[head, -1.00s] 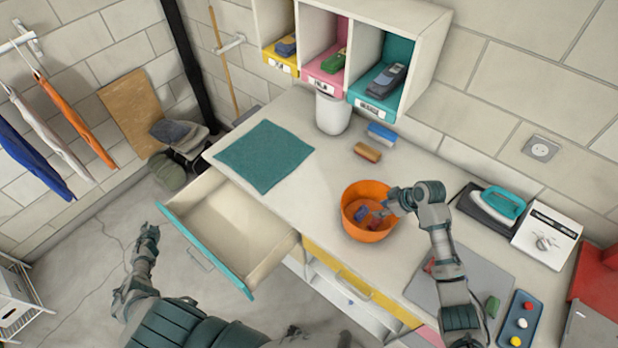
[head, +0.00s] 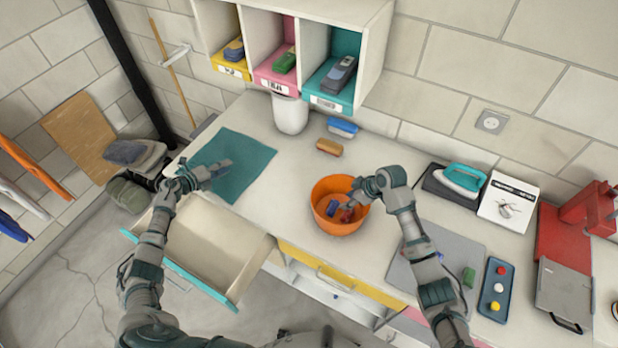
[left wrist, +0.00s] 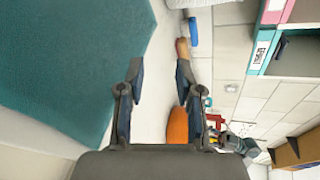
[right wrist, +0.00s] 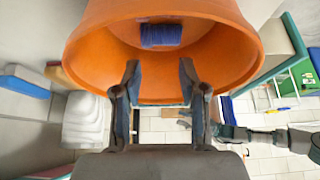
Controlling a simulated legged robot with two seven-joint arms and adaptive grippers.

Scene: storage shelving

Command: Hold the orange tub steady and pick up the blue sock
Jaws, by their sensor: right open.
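The orange tub (head: 318,212) stands on the counter; it fills the upper right wrist view (right wrist: 225,55), and part of it shows in the left wrist view (left wrist: 177,126). A small blue item (head: 331,208), apparently the blue sock, lies inside; it looks ribbed in the right wrist view (right wrist: 161,35).
The teal mat (head: 250,152) lies left on the counter, above an open drawer (head: 212,240). A brush (head: 329,147), blue block (head: 342,127) and white bin (head: 290,115) stand behind the tub. An iron (head: 462,180) and tray (head: 496,290) are at right.

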